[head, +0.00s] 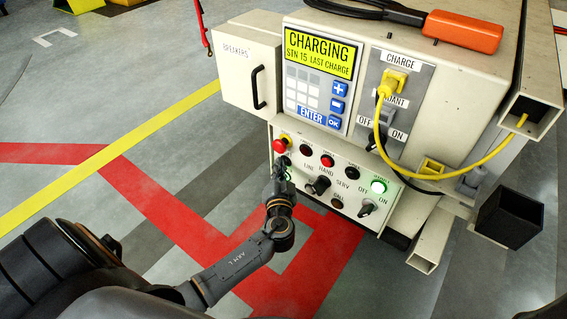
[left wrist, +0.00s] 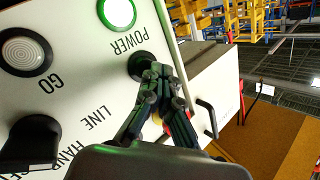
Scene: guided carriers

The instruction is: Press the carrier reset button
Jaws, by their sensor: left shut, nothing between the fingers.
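The carrier's sloped control panel (head: 300,172) carries several buttons, knobs and lamps. My left gripper (head: 282,172) is shut and empty at the panel's left end, below the red stop knob (head: 281,144). In the left wrist view, its closed fingertips (left wrist: 158,72) are at a round black button (left wrist: 139,64) beside the POWER label, partly covering it. I cannot tell whether they touch it. No reset label is readable, so I cannot confirm which button is the reset. A green lit lamp (left wrist: 117,12) and a white GO button (left wrist: 25,51) are nearby. My right gripper is not in view.
A black selector knob (head: 320,185) and another green lit lamp (head: 378,187) are farther right on the panel. Above are a yellow CHARGING display (head: 319,54) and a yellow cable (head: 450,171). A cabinet (head: 249,65) with a black handle stands at left. Floor left is clear.

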